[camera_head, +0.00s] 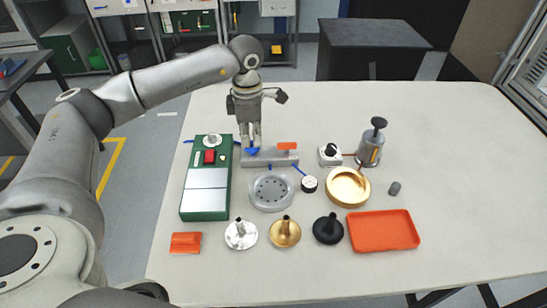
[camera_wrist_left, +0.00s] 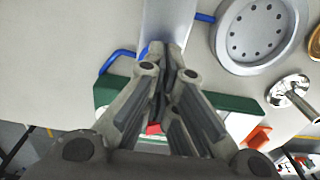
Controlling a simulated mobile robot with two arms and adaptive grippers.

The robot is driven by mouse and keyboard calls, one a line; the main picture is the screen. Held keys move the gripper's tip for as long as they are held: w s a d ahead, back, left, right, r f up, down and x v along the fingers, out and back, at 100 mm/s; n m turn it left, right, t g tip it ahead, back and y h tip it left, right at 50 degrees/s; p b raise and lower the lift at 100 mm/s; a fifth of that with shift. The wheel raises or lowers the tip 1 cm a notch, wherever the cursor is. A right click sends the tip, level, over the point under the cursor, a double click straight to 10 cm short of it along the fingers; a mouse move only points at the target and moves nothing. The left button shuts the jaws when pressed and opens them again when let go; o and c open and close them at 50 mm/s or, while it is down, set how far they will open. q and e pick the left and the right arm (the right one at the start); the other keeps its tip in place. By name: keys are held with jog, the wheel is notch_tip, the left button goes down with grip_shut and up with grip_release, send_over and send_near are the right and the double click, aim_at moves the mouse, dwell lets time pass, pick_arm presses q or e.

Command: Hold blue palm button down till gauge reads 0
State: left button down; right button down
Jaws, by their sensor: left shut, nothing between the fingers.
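The blue palm button (camera_head: 252,151) sits on a grey metal block (camera_head: 272,160) at the back of the table, mostly covered by my fingers. My left gripper (camera_head: 252,140) points straight down over it, shut and empty, with its fingertips at the button. Whether they touch it or press it down cannot be told. In the left wrist view my shut fingers (camera_wrist_left: 166,52) hide most of the button. A small round dial, apparently the gauge (camera_head: 309,184), lies right of the round grey fixture; its reading is too small to make out. My right gripper is not in view.
A green box (camera_head: 190,210) stands left of the round grey fixture (camera_head: 272,190). The table's right side is clear.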

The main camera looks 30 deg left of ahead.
pick_arm(q)
jog(key=shift+r+p, duration=1.4)
jog(key=shift+r, duration=1.15)
